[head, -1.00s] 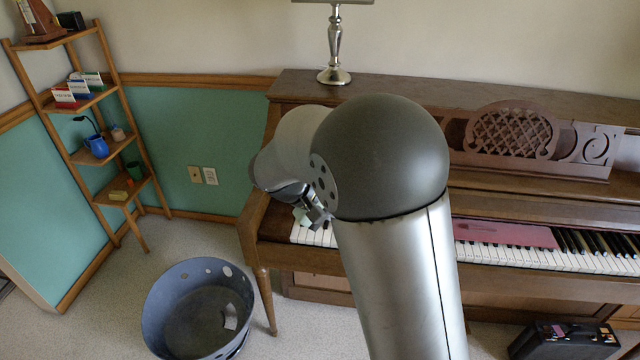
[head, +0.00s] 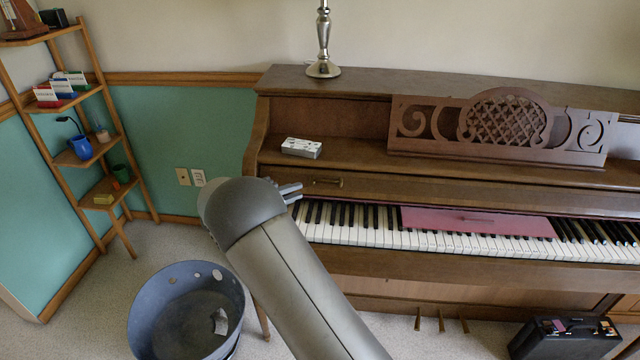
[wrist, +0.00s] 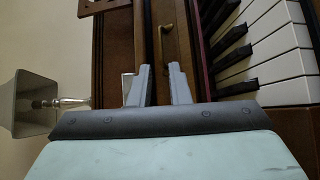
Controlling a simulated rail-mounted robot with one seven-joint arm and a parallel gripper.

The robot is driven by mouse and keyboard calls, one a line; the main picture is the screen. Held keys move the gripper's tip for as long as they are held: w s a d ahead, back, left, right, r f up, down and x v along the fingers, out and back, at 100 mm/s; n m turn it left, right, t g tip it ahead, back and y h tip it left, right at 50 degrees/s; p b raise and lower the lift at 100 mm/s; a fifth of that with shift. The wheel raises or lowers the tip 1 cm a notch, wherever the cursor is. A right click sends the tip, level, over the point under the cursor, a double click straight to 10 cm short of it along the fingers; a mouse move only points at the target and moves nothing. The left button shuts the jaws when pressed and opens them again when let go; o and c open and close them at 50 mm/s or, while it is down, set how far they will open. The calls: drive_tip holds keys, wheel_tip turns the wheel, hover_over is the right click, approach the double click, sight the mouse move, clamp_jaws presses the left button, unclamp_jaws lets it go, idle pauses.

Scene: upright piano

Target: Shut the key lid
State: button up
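The key lid (head: 450,198) is a long brown wooden panel above the piano keys (head: 345,220); the keys are uncovered, so it stands open. A small brass handle (head: 325,182) is on its left part. My gripper (head: 298,190) is at the left end of the keyboard, just left of the handle in the head view. In the wrist view its two fingers (wrist: 160,72) are apart with nothing held between them. The brass handle (wrist: 164,36) shows beyond the fingertips, roughly in line with the gap. I see no contact with it.
A pink folded cloth or folder (head: 478,222) lies over some keys, under the lid. A small grey-white box (head: 301,148) sits on the piano ledge beside the carved music stand (head: 500,125). A blue bin (head: 150,310) stands on the floor at left, a black case (head: 565,338) at lower right.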

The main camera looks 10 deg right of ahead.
sight(325, 182)
drive_tip(key=x, duration=0.9)
drive_tip(key=shift+d, duration=0.2)
drive_tip(key=shift+f, duration=0.1)
clamp_jaws()
